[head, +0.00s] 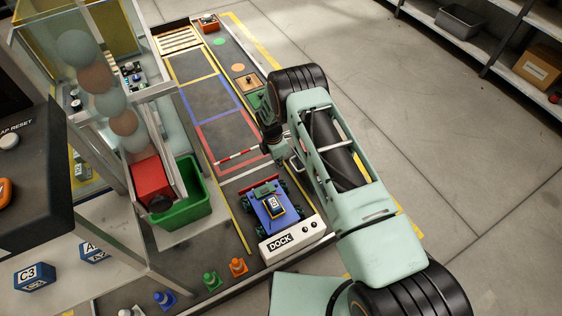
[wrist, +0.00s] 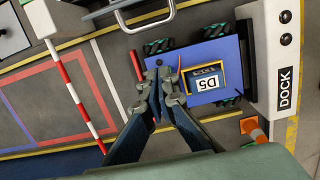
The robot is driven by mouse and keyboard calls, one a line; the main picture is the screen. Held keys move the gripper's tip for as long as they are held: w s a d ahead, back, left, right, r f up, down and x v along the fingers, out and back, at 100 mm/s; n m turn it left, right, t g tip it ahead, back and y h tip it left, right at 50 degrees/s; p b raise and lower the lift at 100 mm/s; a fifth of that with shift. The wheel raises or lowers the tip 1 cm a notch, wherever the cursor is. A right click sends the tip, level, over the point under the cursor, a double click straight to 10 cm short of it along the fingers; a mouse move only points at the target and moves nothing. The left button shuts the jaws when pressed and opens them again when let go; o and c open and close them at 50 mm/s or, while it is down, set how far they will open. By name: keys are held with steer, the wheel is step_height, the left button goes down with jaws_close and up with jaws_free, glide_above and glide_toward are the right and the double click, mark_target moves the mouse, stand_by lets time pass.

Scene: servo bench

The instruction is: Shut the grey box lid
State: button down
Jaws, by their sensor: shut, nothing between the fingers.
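No grey box lid can be made out for sure. In the wrist view a curved silver bar (wrist: 150,19) shows beside a dark part at the top edge, cut off by the frame; I cannot tell whether it belongs to a lid. A silver bar also shows beside my arm in the head view (head: 294,164). In the head view my gripper (head: 271,140) is partly hidden by my arm.
The blue vehicle (head: 272,208) stands against the white DOCK block (head: 291,238). A red and white barrier (head: 238,157) crosses the lane beside my gripper. A green bin (head: 190,205) stands left of the lane, and orange and green cones stand near the front.

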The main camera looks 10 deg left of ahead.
steer(key=w+d+f+b, duration=0.1)
steer(key=w+d+f, duration=0.1)
steer(key=d+f, duration=0.1)
steer(key=shift+w+d+f+b, duration=0.3)
steer(key=shift+f+b, duration=0.1)
steer(key=shift+f, duration=0.4)
